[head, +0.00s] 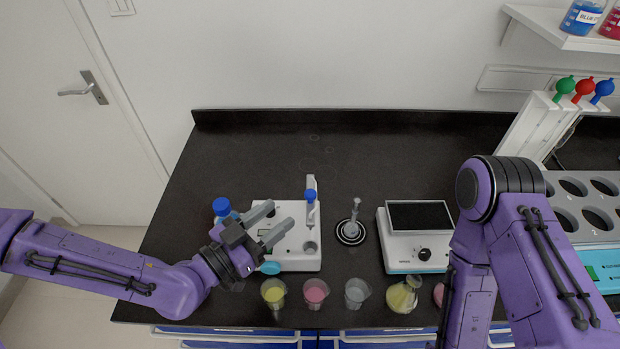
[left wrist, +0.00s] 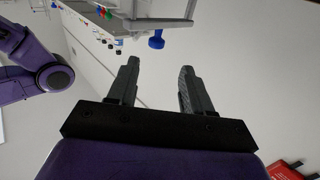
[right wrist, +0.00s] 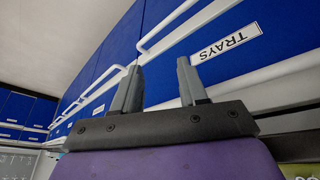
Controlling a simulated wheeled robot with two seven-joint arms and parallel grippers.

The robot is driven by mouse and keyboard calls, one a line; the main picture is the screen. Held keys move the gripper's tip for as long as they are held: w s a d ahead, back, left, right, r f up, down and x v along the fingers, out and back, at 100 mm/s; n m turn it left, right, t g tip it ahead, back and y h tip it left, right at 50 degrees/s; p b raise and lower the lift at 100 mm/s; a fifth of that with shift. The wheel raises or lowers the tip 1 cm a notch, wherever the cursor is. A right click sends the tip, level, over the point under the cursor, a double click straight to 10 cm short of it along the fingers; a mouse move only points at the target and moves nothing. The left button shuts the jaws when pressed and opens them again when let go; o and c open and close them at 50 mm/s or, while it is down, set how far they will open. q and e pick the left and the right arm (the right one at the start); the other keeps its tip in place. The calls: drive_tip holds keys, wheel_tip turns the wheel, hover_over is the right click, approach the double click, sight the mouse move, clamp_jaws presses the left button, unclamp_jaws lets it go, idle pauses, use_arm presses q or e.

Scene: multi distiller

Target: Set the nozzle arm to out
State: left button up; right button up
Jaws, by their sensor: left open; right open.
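A white device (head: 262,254) stands on the black bench, with a grey upright post and a blue cap (head: 310,195) at its right side. A blue-capped piece (head: 222,206) is at its left. I cannot tell for certain which part is the nozzle arm. My left gripper (head: 284,220) is open and empty over the device, its fingers pointing right toward the post. In the left wrist view a blue knob (left wrist: 156,40) under a grey bar (left wrist: 150,23) lies beyond the open fingers. My right gripper (right wrist: 157,75) is open and empty, facing blue drawers.
Several beakers (head: 315,291) line the bench front. A small stand (head: 351,231) and a white device with a dark panel (head: 418,215) are to the right. A tube rack (head: 590,208) stands far right. The back of the bench (head: 290,150) is clear.

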sight(306, 195)
use_arm(q)
drive_tip(key=b+x, duration=0.5)
drive_tip(key=x, duration=0.3)
drive_tip(key=shift+d, duration=0.4)
drive_tip(key=shift+w+d, duration=0.3)
drive_tip(key=shift+d, duration=0.15)
drive_tip(key=shift+w, duration=0.1)
clamp_jaws()
